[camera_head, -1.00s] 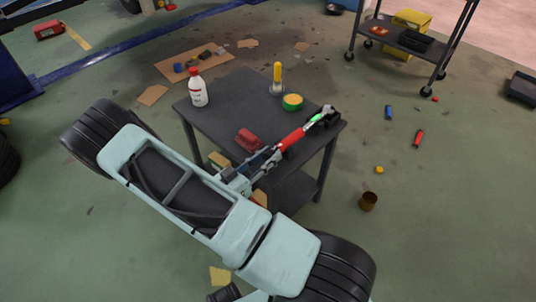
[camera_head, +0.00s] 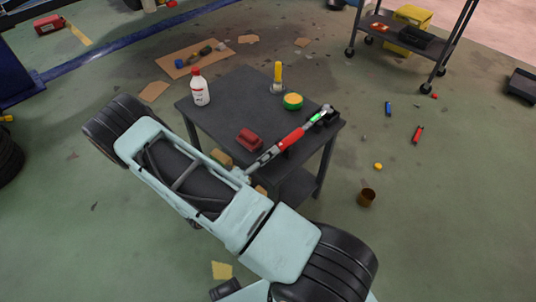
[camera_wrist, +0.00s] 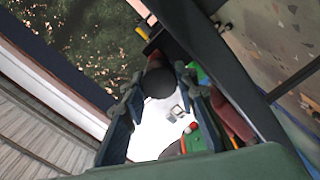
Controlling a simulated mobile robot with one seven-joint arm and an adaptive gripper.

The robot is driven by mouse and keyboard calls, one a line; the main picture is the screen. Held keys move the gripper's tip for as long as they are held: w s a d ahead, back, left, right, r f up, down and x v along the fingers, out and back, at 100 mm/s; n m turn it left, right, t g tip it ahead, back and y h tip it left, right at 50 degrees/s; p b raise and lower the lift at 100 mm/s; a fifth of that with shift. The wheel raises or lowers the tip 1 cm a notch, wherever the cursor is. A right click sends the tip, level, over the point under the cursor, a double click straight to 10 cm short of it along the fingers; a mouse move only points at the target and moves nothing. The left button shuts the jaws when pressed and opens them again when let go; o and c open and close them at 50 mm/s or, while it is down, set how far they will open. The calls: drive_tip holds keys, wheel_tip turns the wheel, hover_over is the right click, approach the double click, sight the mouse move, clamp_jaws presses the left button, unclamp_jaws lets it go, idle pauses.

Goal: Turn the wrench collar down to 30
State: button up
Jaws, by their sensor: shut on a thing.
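The wrench (camera_head: 291,140) lies slanting across the front right of the dark table (camera_head: 228,103) in the head view. It has a red and green body, a black head at the far end and a silver shaft running towards my arm. My gripper (camera_wrist: 162,82) shows in the wrist view with its two dark fingers on either side of a dark round part, shut on the wrench's near end. In the head view my pale arm hides most of the gripper. The collar and its scale cannot be read.
A brown cup (camera_head: 367,197) stands on the floor at the right.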

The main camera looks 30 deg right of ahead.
drive_tip(key=shift+n, duration=0.3)
drive_tip(key=o, duration=1.2)
drive_tip(key=shift+c, duration=0.2)
drive_tip(key=shift+f, duration=0.1)
